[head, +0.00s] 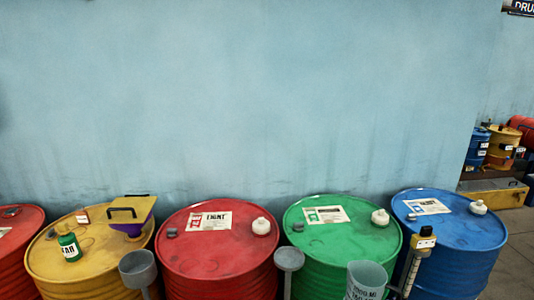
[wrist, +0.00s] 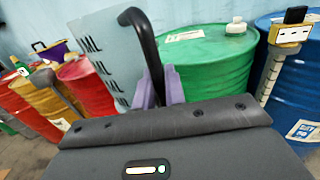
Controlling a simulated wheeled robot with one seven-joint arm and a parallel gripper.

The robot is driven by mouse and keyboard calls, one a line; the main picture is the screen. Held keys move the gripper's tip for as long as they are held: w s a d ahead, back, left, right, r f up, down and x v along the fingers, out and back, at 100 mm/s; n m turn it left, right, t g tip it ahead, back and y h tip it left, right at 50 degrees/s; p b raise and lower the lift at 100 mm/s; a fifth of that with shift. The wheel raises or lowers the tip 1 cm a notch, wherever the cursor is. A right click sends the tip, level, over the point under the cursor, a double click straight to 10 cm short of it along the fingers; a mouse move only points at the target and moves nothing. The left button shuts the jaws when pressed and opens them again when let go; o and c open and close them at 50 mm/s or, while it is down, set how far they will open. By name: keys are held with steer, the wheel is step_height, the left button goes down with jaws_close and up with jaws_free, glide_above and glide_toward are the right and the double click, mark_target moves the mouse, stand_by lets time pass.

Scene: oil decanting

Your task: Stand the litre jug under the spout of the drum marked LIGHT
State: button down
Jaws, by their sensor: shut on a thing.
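The litre jug (head: 366,277) is a clear grey beaker with "1000 ML" on it, at the bottom edge in front of the green drum. In the wrist view the jug (wrist: 110,60) is large and tilted in the picture, with a black handle. My gripper (wrist: 160,90) has its purple fingers shut on that handle; the gripper is not seen in the head view. The red drum (head: 222,255) in the middle carries a label (head: 210,221) that seems to read LIGHT. No spout shows clearly; the head view cuts off the drum fronts.
A green drum (head: 325,245) and a blue drum (head: 465,250) stand right of the red one, a yellow drum (head: 60,283) left. Grey posts with a cup (head: 138,268) and a disc top (head: 289,260) stand in front. A yellow device (head: 424,241) tops another post.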

steer(key=s+a+f+m+h, duration=0.1)
steer(key=a+f+h, duration=0.1)
steer(key=a+f, duration=0.5)
steer(key=s+a+f+m+h, duration=0.1)
steer(key=a+f, duration=0.6)
steer(key=a, duration=0.8)
steer(key=shift+a+m+t+h, duration=0.3)
steer(key=shift+m+h, duration=0.2)
steer(key=shift+h, duration=0.4)
steer(key=shift+d, duration=0.1)
